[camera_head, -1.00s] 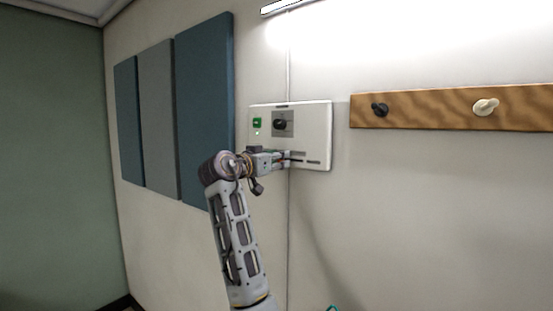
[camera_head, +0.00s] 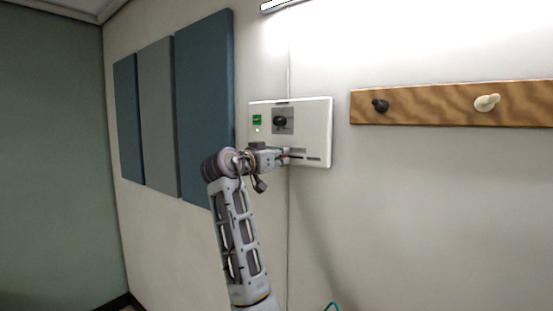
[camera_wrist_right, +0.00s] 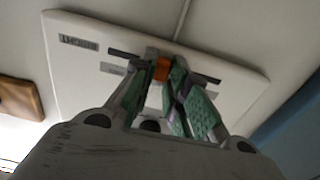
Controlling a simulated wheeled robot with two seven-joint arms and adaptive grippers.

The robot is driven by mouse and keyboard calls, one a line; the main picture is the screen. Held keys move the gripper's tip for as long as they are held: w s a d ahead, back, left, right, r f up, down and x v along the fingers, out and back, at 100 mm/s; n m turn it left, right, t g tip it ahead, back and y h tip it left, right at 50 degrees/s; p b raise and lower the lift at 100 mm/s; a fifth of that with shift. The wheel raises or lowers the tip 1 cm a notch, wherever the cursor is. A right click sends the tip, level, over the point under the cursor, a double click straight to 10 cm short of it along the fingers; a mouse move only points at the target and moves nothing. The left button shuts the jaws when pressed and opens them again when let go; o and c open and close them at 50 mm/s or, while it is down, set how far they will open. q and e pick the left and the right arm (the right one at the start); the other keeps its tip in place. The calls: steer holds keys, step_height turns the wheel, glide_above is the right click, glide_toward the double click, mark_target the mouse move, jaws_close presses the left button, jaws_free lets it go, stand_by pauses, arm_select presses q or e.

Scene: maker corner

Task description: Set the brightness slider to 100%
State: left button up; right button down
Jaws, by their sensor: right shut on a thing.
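A white control panel (camera_head: 318,128) is fixed to the wall, and it also fills the upper part of the right wrist view (camera_wrist_right: 80,50). A dark horizontal slider slot (camera_wrist_right: 124,53) crosses its lower part, near a label that seems to begin "BRIGHT" (camera_wrist_right: 78,43). My right gripper (camera_head: 287,157) is at this slot. In the right wrist view its green-padded fingers (camera_wrist_right: 163,80) are shut on the orange slider knob (camera_wrist_right: 161,69), at a middle stretch of the slot. The fingers partly cover the knob and slot. My left gripper is not in view.
Above the slot the panel has a black rotary knob (camera_head: 280,122) and a green switch (camera_head: 257,119). A wooden peg rail (camera_head: 440,104) hangs to the right. Blue and grey wall panels (camera_head: 205,105) are on the left. The wall below the panel is clear.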

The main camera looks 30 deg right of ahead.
mark_target(301, 156)
steer(key=shift+s+d+b, duration=0.35)
steer(key=shift+s+b, duration=0.05)
steer(key=shift+s, duration=0.45)
steer(key=shift+s+d+b, duration=0.35)
steer(key=shift+s, duration=0.45)
steer(key=shift+s+d+b, duration=0.35)
steer(key=shift+s+b, duration=0.05)
steer(key=shift+s, duration=0.45)
steer(key=c, duration=1.8)
jaws_free()
steer(key=o, duration=0.4)
steer(key=shift+s+r, duration=0.1)
steer(key=shift+s, duration=0.05)
steer(key=shift+a, duration=0.15)
steer(key=v, duration=1.1)
steer(key=shift+s+a, duration=0.1)
steer(key=shift+a, duration=0.25)
